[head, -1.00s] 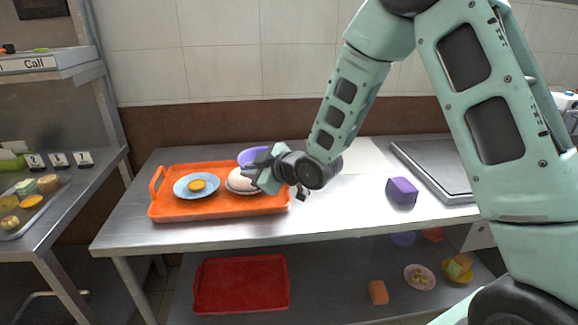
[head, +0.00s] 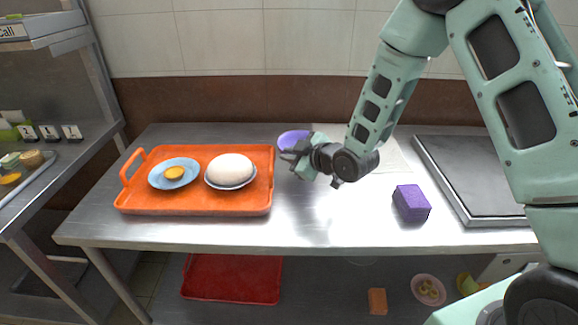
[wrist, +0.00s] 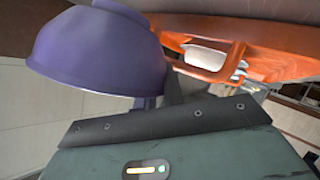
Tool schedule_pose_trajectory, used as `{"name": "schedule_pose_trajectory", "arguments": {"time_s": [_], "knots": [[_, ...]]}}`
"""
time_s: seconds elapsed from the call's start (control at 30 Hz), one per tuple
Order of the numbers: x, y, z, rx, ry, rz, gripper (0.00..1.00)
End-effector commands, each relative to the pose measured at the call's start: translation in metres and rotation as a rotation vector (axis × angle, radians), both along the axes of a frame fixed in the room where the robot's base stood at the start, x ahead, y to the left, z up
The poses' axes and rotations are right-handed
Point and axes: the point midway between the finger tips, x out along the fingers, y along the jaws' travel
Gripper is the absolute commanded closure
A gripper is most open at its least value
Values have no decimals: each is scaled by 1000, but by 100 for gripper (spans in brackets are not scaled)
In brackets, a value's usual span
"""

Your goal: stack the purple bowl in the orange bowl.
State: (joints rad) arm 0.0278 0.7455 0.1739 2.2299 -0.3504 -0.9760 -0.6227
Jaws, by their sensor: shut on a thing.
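The purple bowl (head: 293,138) is held by my gripper (head: 296,157), just right of the orange tray's back right corner in the head view. My gripper is shut on it and partly hides it. In the wrist view the purple bowl (wrist: 95,52) fills the upper left, close to the jaws. I cannot make out an orange bowl in the current views.
The orange tray (head: 190,208) holds a blue plate (head: 160,184) with yellow food and a dish with a white dome (head: 230,167). A purple block (head: 411,203) stands on the right, near a grey slab (head: 475,180). A red tray (head: 230,278) lies below. The front middle of the counter is clear.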

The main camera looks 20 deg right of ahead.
Motion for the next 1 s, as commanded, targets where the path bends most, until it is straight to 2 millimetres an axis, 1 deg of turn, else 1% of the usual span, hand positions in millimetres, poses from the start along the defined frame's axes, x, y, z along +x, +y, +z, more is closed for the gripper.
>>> {"name": "schedule_pose_trajectory", "arguments": {"time_s": [0.1,0.2,0.27,0.67,0.7,0.73,0.77,1.0], "knots": [[-1,0,-19,-1,6,1,100],[0,0,-32,0,4,-1,100],[0,0,-37,0,2,-1,100],[0,0,-43,-1,0,0,100],[0,0,-42,-1,1,0,82],[0,0,-42,-1,1,0,74],[0,0,-42,-1,1,0,68],[0,0,-42,-1,1,0,68]]}}
